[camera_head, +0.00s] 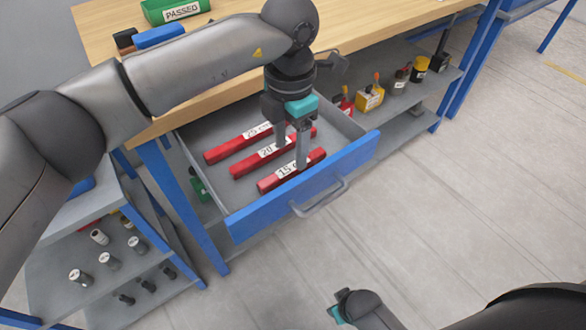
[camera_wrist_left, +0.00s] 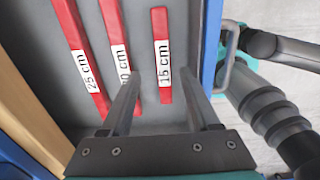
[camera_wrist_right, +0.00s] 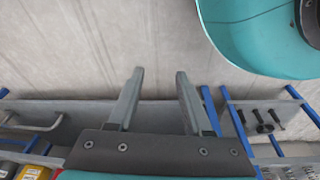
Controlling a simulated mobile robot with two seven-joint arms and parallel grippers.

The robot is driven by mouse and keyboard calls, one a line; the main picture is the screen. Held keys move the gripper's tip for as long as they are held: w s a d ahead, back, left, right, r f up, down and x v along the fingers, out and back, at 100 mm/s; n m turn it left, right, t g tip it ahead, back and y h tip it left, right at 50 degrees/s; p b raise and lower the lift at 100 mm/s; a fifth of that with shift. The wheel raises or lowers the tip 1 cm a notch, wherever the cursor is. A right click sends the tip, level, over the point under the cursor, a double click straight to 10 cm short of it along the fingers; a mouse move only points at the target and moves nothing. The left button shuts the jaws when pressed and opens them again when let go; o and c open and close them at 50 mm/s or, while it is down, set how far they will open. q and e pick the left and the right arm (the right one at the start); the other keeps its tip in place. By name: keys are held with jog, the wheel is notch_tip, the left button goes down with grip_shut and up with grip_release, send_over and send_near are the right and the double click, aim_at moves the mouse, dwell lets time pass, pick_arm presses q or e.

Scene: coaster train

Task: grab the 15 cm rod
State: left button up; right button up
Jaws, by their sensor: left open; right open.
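The red 15 cm rod (camera_head: 311,163) lies in the open drawer (camera_head: 222,189), nearest the drawer's blue front. My left gripper (camera_head: 290,157) is open over the drawer, and its near finger overlaps this rod in the head view. In the left wrist view the 15 cm rod (camera_wrist_left: 160,24) shows between the two open fingers (camera_wrist_left: 160,68); how far they are above it is hard to tell. The red 20 cm rod (camera_head: 244,170) and 25 cm rod (camera_head: 219,153) lie beside it, roughly parallel. My right gripper (camera_wrist_right: 159,72) is open and empty, away from the drawer.
The drawer's blue front panel (camera_head: 262,213) has a grey handle (camera_head: 319,199). The wooden bench top (camera_head: 232,80) above holds a green bin (camera_head: 158,12) marked PASSED. A shelf at lower left holds several small cylinders. The floor at right is clear.

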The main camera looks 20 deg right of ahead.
aim_at(291, 167)
pick_arm(q)
jog(key=f, duration=0.1)
jog(key=f+b, duration=0.1)
jog(key=f, duration=0.1)
jog(key=shift+s, duration=0.3)
jog(key=shift+f, duration=0.6)
pick_arm(e)
jog(key=shift+w+a+r, duration=0.2)
jog(key=shift+r, duration=0.25)
jog(key=shift+w+a+r, duration=0.25)
jog(key=shift+r, duration=0.25)
jog(key=shift+w+a+r, duration=0.2)
jog(key=shift+r, duration=0.25)
pick_arm(q)
jog(key=shift+c, duration=0.4)
grip_shut()
